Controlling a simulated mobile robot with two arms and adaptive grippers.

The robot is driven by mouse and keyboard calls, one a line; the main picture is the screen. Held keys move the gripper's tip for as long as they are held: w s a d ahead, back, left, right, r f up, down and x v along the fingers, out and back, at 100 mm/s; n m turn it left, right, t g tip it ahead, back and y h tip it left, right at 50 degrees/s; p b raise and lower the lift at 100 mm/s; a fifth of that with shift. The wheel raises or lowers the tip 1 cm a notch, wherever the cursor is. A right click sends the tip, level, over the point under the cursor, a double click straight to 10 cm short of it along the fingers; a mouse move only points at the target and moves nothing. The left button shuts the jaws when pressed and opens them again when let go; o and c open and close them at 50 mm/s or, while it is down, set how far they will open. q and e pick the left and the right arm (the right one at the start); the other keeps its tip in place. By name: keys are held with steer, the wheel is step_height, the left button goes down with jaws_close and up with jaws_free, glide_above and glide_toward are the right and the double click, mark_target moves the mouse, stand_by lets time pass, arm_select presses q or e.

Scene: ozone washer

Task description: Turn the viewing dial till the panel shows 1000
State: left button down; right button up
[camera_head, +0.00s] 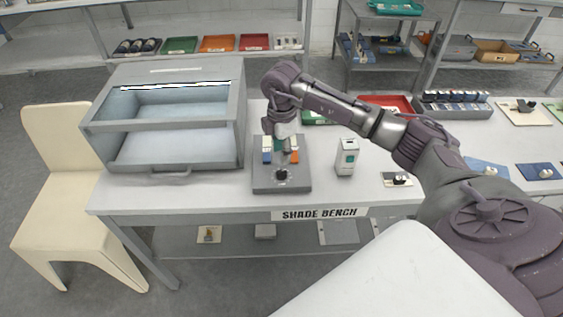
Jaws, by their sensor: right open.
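A grey panel (262,183) lies on the bench top, right of the grey viewing box (172,115). A small dark dial (281,175) sits on the panel's near half. White, blue, green and orange pieces show on its far half, partly hidden by my gripper. No number can be read on the panel or box at this size. My right gripper (287,155) points down over the panel, just beyond the dial. It is open with nothing seen between its fingers; whether it touches the panel cannot be told. My left gripper is out of view.
A white and green carton (347,157) stands right of the panel. A small plate with a black knob (398,180) lies farther right. Red tray (386,104) and vial rack (452,105) are behind my right arm. A cream chair (62,170) stands at the left.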

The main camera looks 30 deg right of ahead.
steer(key=shift+r, duration=2.25)
steer(key=shift+a+f, duration=0.1)
